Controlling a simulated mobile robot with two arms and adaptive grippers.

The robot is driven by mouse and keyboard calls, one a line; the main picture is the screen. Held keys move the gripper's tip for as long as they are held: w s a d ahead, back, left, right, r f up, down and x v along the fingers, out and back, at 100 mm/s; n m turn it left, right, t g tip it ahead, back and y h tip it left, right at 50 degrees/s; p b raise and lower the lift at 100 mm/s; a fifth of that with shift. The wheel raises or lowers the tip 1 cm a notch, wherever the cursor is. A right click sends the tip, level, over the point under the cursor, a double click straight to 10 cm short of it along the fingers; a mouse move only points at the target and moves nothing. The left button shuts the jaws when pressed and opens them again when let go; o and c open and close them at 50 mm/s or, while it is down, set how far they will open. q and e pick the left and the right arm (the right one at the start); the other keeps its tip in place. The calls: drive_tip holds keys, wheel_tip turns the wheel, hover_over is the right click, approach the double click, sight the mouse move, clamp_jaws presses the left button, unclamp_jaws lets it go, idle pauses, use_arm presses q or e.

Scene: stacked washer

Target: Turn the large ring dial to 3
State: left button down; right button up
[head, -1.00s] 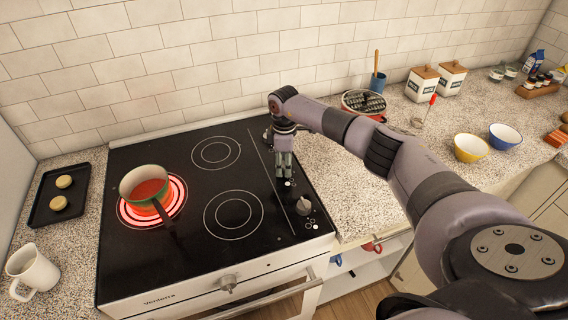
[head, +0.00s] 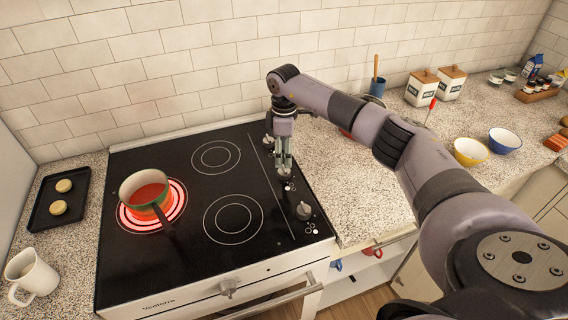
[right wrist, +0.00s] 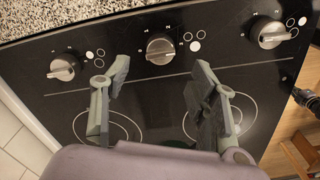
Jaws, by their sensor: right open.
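Three silver dials sit in a row along the right side of the black cooktop (head: 175,235). In the right wrist view they are a left dial (right wrist: 62,68), a middle dial (right wrist: 160,48) and a right dial (right wrist: 268,32), each with printed marks and circle icons. I cannot tell which is the large ring dial or read the settings. In the head view, my right gripper (head: 284,165) points down at the middle dial (head: 284,173). The gripper (right wrist: 160,95) is open and empty; the middle dial shows beyond and between its fingers. My left gripper is not in view.
A baking tray (head: 43,217) and white mug (head: 33,277) are left of the stove. Bowls (head: 470,151) and canisters (head: 420,88) stand on the right counter.

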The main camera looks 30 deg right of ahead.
sight(284, 168)
wheel_tip(284, 168, up, 5)
idle(0.8)
